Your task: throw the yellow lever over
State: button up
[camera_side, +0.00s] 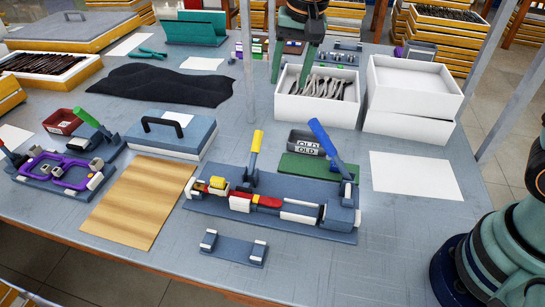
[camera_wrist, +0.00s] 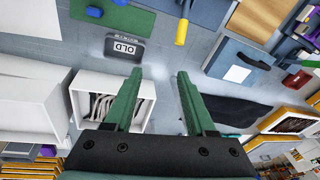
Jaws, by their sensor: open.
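The yellow lever (camera_side: 256,143) stands nearly upright on the blue-grey fixture (camera_side: 270,225), leaning slightly right at its top, in the side view. Its yellow end also shows at the top of the wrist view (camera_wrist: 181,33). My gripper (camera_side: 291,66) is open and empty, with green fingers pointing down, behind the fixture near the white box of parts. In the wrist view my gripper (camera_wrist: 160,76) has its fingers apart with bare table between them, and the lever lies beyond the fingertips. The blue lever (camera_side: 322,138) leans to the left on the same fixture.
The white box (camera_side: 325,92) holds grey parts. A grey bin marked OLD (camera_side: 305,143) and a green mat (camera_side: 305,168) lie behind the fixture. A blue case with a black handle (camera_side: 172,138) stands left of the lever. A black cloth (camera_side: 170,84) lies farther back.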

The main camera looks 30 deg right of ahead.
aim_at(259, 131)
jog(key=shift+m+g, duration=0.4)
jog(key=shift+m, duration=0.3)
jog(key=w+a+f, duration=0.1)
jog(key=f, duration=0.4)
jog(key=w+a+f, duration=0.1)
jog(key=a+f, duration=0.1)
jog(key=f, duration=0.3)
jog(key=w+a+f, duration=0.1)
jog(key=a+f, duration=0.1)
jog(key=f, duration=0.4)
jog(key=shift+w+a, duration=0.25)
jog(key=shift+w, duration=0.15)
grip_shut()
